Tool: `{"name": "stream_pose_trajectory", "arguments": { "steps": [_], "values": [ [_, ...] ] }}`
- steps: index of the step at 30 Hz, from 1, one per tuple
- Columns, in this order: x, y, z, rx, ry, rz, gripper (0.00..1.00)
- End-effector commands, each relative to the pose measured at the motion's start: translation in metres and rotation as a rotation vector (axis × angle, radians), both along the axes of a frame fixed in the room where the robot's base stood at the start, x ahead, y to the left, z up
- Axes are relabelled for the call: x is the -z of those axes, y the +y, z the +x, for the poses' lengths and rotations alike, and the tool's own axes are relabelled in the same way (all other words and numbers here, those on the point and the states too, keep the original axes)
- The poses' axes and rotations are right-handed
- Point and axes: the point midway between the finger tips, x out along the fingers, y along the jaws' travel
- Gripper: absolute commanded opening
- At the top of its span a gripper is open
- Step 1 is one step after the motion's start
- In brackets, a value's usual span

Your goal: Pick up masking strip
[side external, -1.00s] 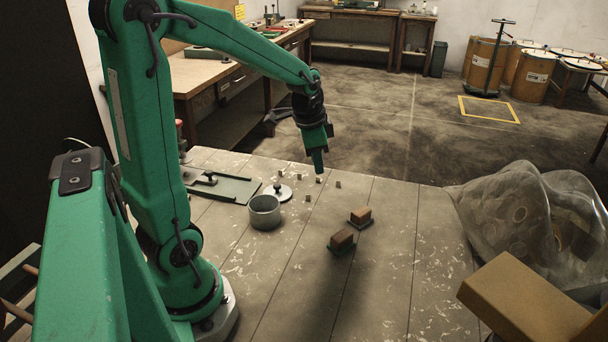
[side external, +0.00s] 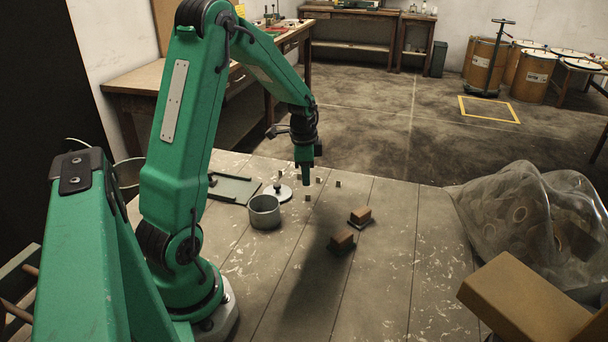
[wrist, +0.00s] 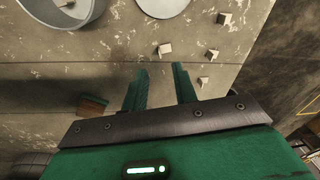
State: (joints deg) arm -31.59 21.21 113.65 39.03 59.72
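Several small pale-topped pieces lie loose on the table. One piece (wrist: 165,48) shows in the wrist view just beyond the fingertips, and others (wrist: 211,54) (wrist: 204,81) lie to its right. I cannot tell which of them, if any, is the masking strip. In the side view small pieces (side external: 308,198) (side external: 338,184) lie around the area below my gripper (side external: 306,184). In the wrist view the two green fingers of my gripper (wrist: 161,67) stand apart with nothing between them. The gripper points down above the table.
A grey pot (side external: 265,214) and a round lid (side external: 277,192) stand left of the gripper. Two brown blocks on dark bases (side external: 360,215) (side external: 342,240) sit nearer the camera. A clear bag (side external: 525,215) and a box (side external: 525,300) are at the right.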

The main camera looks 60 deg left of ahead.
Motion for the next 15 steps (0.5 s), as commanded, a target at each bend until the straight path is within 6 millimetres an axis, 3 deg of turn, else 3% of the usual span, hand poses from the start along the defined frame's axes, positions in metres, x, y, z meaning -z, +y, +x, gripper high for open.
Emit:
{"name": "stream_pose_trajectory", "arguments": {
  "steps": [6,15],
  "values": [
    [0.016,0.000,0.001,0.000,0.002,-0.001,0.28],
    [0.021,0.001,0.001,-0.001,0.002,-0.001,0.28]
  ]
}}
